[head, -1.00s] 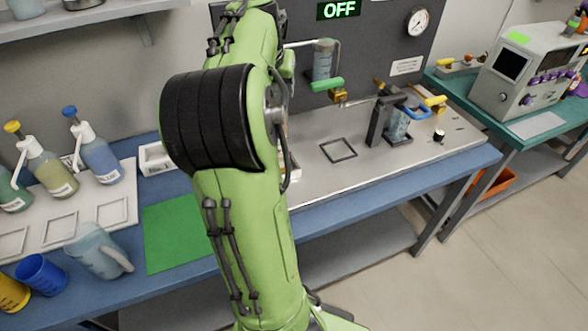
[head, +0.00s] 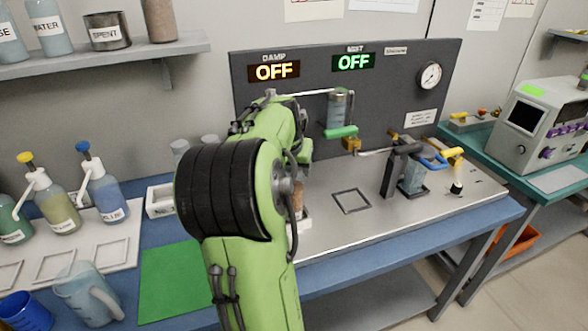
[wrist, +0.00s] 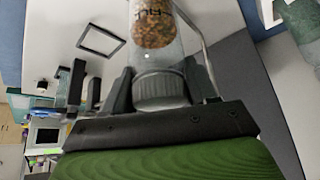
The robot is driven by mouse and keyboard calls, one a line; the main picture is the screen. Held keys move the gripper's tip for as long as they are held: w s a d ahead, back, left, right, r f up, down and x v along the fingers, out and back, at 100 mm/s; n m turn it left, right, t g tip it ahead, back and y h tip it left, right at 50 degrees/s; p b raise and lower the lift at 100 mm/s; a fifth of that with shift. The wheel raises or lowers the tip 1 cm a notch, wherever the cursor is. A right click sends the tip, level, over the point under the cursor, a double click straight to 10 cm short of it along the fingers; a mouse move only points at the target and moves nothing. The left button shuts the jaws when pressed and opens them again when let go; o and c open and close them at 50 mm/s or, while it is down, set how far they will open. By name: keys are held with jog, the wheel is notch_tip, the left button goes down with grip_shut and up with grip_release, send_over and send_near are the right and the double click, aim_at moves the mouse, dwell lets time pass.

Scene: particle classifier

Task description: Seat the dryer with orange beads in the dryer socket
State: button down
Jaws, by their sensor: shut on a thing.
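In the wrist view my gripper (wrist: 162,82) is shut around the ribbed grey cap of the dryer (wrist: 152,28). The dryer is a clear cylinder with orange-brown beads and dark lettering; its far end is cut off by the frame's top edge. In the head view my arm hides the gripper. A brown patch (head: 297,203) shows just right of my arm, above a white block (head: 303,221); I cannot tell whether it is the held dryer. I cannot identify the dryer socket for certain, nor whether the dryer touches it.
A square outline (head: 352,201) lies on the metal bench. A clear vessel with a green base (head: 341,131) hangs by the dark panel, whose two displays read OFF. A black stand (head: 393,171) is to the right. Bottles (head: 104,186) and a green mat (head: 178,282) are left.

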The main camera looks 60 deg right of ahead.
jog(key=shift+f, duration=0.1)
jog(key=shift+c, duration=1.6)
grip_release()
jog(key=p+v, duration=0.4)
jog(key=v, duration=0.8)
jog(key=w+a+f+n+t+y, duration=0.1)
jog(key=w+a+n+t+y, duration=0.15)
jog(key=a, duration=0.65)
jog(key=w+a+f+n+t+y, duration=0.1)
jog(key=w+a+n, duration=0.25)
jog(key=a, duration=0.55)
jog(key=s+a+f+n+y, duration=0.1)
jog(key=s+a+n, duration=0.3)
jog(key=a, duration=0.5)
jog(key=s+a+f+n+y, duration=0.1)
jog(key=s+a+f+n, duration=0.3)
jog(key=a, duration=0.5)
jog(key=shift+a+n+t, duration=0.2)
jog(key=shift+n+t, duration=0.25)
jog(key=shift+n, duration=0.45)
